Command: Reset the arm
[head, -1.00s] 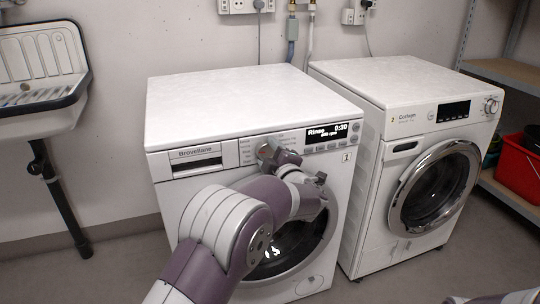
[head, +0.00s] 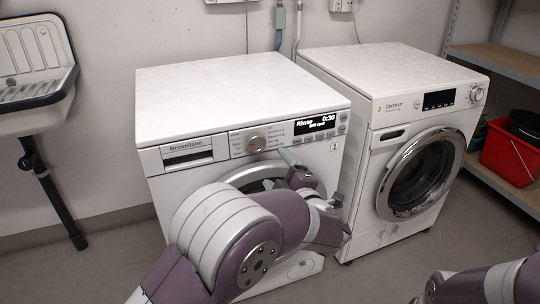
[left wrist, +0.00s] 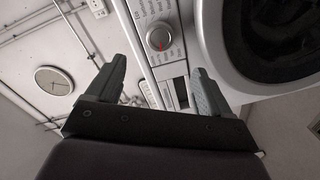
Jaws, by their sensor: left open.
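My left arm comes in from the lower left in the head view, in front of the left washing machine (head: 240,95), marked 1. My left gripper (head: 283,158) is near the machine's front, below the dial (head: 256,144). In the left wrist view the left gripper (left wrist: 155,85) has its fingers wide apart with nothing between them. The dial also shows there (left wrist: 159,38), beyond the fingers and apart from them. The display reads "Rinse 0:30". The machine's door is partly hidden by my arm. Part of my right arm shows at the lower right; its gripper is not clearly seen.
The second washing machine (head: 390,85), marked 2, stands to the right with its round door (head: 420,175) shut. A sink (head: 35,70) is at the left. A shelf with a red bucket (head: 511,153) is at the right. Floor is free before the second machine.

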